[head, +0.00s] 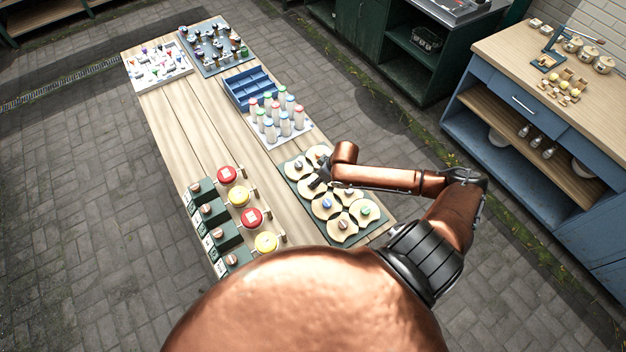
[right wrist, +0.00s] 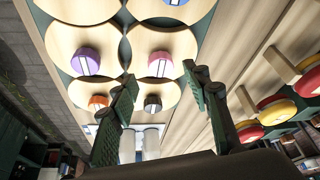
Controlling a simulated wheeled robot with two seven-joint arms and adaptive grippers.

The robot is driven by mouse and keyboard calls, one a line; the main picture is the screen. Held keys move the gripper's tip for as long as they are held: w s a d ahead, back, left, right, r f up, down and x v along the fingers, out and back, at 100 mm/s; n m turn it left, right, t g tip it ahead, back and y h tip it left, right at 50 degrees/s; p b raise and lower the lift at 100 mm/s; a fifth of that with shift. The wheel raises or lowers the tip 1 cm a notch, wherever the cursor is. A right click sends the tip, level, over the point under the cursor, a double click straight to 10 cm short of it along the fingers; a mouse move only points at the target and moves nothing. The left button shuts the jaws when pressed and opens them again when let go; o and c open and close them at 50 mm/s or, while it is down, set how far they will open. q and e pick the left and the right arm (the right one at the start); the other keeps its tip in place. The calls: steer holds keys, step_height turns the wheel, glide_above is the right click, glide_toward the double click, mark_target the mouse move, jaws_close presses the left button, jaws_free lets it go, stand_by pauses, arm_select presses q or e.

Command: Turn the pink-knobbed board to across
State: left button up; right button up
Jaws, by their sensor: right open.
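The pink-knobbed board (right wrist: 178,45) is a round pale wooden disc in the right wrist view. Its pink knob (right wrist: 160,64) carries a pale stripe running roughly up and down that picture. In the head view the board (head: 305,190) is partly covered by my right gripper (head: 317,183). In the right wrist view my right gripper (right wrist: 160,84) is open and empty, its fingers apart. The pink knob shows between the fingertips, seemingly beyond them; I cannot tell the exact gap. My left gripper is not in view.
Neighbouring boards bear a purple knob (right wrist: 85,62), an orange knob (right wrist: 98,102), a dark brown knob (right wrist: 152,103) and a blue knob (head: 326,203). Bottles (head: 284,126) stand behind. Red and yellow discs (head: 238,196) are to the left. Bare wood lies between.

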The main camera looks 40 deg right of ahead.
steer(key=x, duration=0.4)
steer(key=shift+w+a+r, duration=0.15)
steer(key=shift+w+a, duration=0.05)
steer(key=shift+f, duration=0.3)
steer(key=shift+c, duration=1.1)
steer(key=c, duration=0.9)
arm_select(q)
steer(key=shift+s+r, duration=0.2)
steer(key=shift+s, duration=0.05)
arm_select(e)
steer(key=shift+d, duration=0.1)
